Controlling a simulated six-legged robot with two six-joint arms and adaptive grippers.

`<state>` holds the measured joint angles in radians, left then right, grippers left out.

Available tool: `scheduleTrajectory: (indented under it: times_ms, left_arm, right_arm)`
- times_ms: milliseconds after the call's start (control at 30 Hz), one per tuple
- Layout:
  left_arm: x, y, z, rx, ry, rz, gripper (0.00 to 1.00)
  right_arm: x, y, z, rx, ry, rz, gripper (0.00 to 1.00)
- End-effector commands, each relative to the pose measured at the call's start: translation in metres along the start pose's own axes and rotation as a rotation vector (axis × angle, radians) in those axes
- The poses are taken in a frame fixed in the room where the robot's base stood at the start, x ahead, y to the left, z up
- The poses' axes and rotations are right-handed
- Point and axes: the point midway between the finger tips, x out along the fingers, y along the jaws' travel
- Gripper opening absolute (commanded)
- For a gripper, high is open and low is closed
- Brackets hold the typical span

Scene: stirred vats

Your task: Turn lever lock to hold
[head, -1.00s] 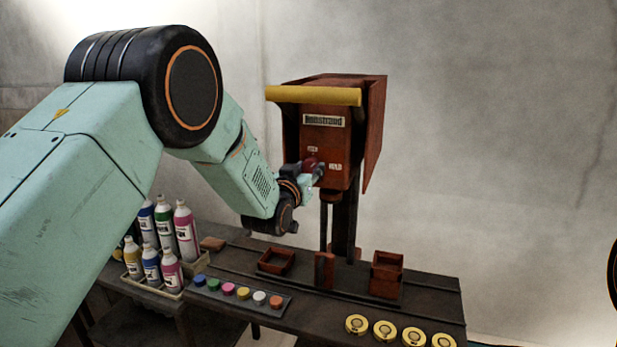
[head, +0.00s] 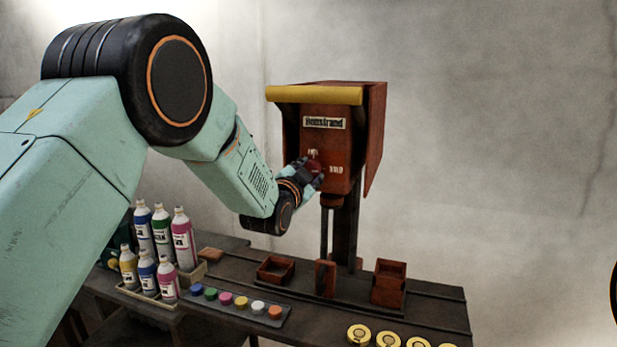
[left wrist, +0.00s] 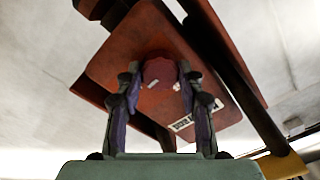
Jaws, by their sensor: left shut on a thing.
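The lever lock is a round dark red knob (head: 314,167) on the front of the rust-red machine head (head: 345,130). A white HOLD label (head: 336,170) is to the knob's right, and another small label sits above it. My left gripper (head: 312,176) is at the knob, partly covering it. In the left wrist view the red knob (left wrist: 159,73) sits between the two fingers of my left gripper (left wrist: 160,85), which are shut on it. The knob's exact pointing direction is hard to tell. My right gripper is not in view.
The machine has a yellow bar (head: 314,95) along its top front. Below it, a dark bench (head: 330,305) carries small red bins (head: 389,283), a row of coloured caps (head: 235,300), several bottles (head: 162,232) and yellow-rimmed round tins (head: 387,339). The wall side at right is clear.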

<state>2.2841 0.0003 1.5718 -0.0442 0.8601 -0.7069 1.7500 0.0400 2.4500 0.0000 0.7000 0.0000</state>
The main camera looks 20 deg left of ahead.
Motion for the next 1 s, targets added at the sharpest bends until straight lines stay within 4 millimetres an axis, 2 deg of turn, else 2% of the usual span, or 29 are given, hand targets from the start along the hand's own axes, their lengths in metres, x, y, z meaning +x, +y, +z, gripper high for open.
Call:
scheduleTrajectory:
  times_ms: [233, 700, 733, 1000]
  left_arm:
    - [-0.0006, 0.0021, 0.0007, 0.058, -0.001, 0.004, 0.06]
    - [-0.0006, 0.0023, 0.0007, 0.068, -0.002, 0.006, 0.06]
    - [-0.0006, 0.0023, 0.0007, 0.068, -0.002, 0.006, 0.40]
    - [-0.0003, 0.0013, 0.0002, 0.066, -0.001, 0.003, 0.61]
  right_arm:
    - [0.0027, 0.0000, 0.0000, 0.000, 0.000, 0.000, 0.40]
    - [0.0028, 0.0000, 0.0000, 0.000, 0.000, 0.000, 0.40]
    - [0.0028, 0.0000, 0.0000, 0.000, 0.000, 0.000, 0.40]
    - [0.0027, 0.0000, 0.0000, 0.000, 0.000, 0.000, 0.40]
